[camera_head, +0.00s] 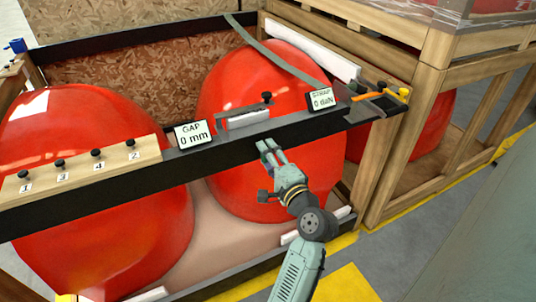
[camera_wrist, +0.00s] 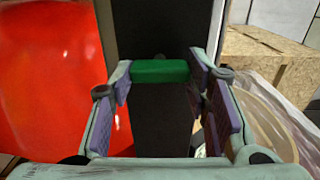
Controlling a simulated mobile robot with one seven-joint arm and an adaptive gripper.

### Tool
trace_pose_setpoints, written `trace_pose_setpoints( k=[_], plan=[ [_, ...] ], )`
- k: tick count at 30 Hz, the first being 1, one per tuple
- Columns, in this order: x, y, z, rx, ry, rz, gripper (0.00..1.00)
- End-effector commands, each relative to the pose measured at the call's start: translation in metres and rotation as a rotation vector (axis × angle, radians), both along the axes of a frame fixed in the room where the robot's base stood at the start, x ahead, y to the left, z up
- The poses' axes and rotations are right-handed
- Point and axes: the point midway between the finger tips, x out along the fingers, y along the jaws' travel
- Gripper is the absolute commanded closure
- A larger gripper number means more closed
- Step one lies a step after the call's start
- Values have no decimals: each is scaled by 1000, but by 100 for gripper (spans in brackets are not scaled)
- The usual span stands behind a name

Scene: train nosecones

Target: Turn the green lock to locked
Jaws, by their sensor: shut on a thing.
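The green lock (camera_wrist: 160,71) is a small green bar in the wrist view. It lies crosswise against a dark beam (camera_wrist: 160,120). My gripper (camera_wrist: 159,76) has its purple-padded fingertips at the two ends of the bar, shut on it. In the head view my gripper (camera_head: 268,148) is at the front face of the long black beam (camera_head: 236,138), in front of a red nosecone (camera_head: 312,165). The green lock cannot be made out there, and its lock marking is not readable in either view.
Along the beam are a "GAP 0 mm" sign (camera_head: 193,134), a "STRAP 0 daN" sign (camera_head: 321,99) and a wooden board with numbered black knobs (camera_head: 85,169). Another red nosecone (camera_head: 90,230) is at the left. A wooden crate frame (camera_head: 432,80) stands close at the right.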

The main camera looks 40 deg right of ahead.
Motion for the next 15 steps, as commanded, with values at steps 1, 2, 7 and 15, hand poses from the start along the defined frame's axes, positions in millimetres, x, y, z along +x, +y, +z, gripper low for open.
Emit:
trace_pose_setpoints(
  k=[1,2,7,15],
  plan=[
    [0,0,0,4,-1,0,85],
    [0,0,0,4,-1,0,85],
    [0,0,0,4,-1,0,85],
    [0,0,0,3,-1,0,46]
  ],
)
